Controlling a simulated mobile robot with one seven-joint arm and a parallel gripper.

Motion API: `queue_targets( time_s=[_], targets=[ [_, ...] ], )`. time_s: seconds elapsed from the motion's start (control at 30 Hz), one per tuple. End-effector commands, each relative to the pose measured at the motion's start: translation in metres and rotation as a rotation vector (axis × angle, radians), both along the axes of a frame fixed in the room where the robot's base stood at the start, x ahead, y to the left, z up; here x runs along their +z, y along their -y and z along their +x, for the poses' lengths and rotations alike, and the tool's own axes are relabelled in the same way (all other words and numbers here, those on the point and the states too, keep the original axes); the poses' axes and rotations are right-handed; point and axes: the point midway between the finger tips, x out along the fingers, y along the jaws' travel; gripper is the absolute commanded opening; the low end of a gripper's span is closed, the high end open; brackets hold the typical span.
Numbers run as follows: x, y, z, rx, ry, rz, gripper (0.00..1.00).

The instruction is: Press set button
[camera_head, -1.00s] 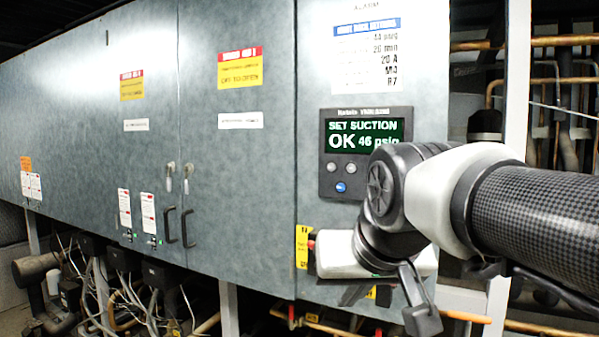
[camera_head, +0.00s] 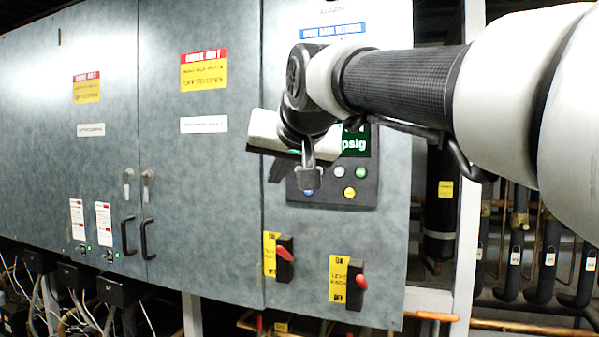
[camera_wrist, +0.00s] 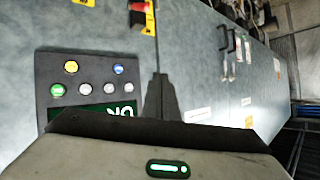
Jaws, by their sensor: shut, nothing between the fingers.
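The dark control panel (camera_head: 366,185) is on the grey cabinet door, partly covered by my arm. No button label is legible, so I cannot tell which is set. My gripper (camera_wrist: 158,78) is shut and empty, its dark fingers beside the panel's display end, apart from the buttons in the picture.
Two red-handled switches (camera_head: 285,254) on yellow plates sit below the panel. Door handles (camera_head: 148,239) and keys are to the left. Pipes (camera_head: 515,262) run at the right, beyond the cabinet edge.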

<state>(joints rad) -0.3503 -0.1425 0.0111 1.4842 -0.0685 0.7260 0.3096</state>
Motion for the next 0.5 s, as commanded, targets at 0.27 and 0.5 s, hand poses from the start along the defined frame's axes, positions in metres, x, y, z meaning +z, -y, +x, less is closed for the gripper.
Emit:
queue_targets(
  time_s=[0.27, 0.5],
  targets=[
    [0.001, 0.007, 0.018, -0.002, -0.003, -0.001, 0.0],
    [0.002, 0.019, 0.051, -0.002, -0.004, 0.0, 0.0]
  ],
)
